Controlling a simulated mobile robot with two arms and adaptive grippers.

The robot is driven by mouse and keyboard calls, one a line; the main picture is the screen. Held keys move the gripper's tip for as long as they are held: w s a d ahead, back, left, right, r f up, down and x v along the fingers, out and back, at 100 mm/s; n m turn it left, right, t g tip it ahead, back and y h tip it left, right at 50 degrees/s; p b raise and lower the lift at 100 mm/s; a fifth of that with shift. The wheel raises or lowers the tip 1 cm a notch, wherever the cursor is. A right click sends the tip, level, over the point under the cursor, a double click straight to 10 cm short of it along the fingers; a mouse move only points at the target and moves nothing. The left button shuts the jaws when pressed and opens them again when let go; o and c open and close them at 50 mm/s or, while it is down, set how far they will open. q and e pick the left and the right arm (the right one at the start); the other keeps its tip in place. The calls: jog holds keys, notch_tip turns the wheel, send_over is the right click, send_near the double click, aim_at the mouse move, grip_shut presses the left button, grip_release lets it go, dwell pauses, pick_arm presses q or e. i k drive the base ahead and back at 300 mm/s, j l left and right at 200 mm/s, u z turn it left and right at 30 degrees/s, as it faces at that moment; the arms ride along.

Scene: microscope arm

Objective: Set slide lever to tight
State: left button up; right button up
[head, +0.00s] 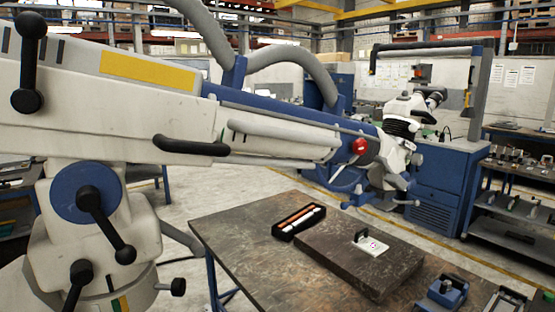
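The microscope arm (130,105) is a large white and blue boom. It runs from the left edge to a microscope head (405,120) at centre right. Several black ball-ended levers sit on its left part: an upright one (29,62) at the top left, a slanted one (106,225) on the blue round joint (82,192), and a lower one (78,286). A black handle (190,146) sticks out along the boom, and a red knob (359,146) is near its far end. I cannot tell which lever is the slide lever, and no tight marking is readable. Neither gripper is in view.
A dark worktable (240,245) stands below the boom, with a black tray of tools (299,222), a thick dark slab (345,262) and a small white plate with a black part (371,245). A blue device (441,294) is at its right. A blue cabinet (445,180) stands behind.

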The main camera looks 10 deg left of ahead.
aim_at(32, 26)
jog(key=u, duration=1.4)
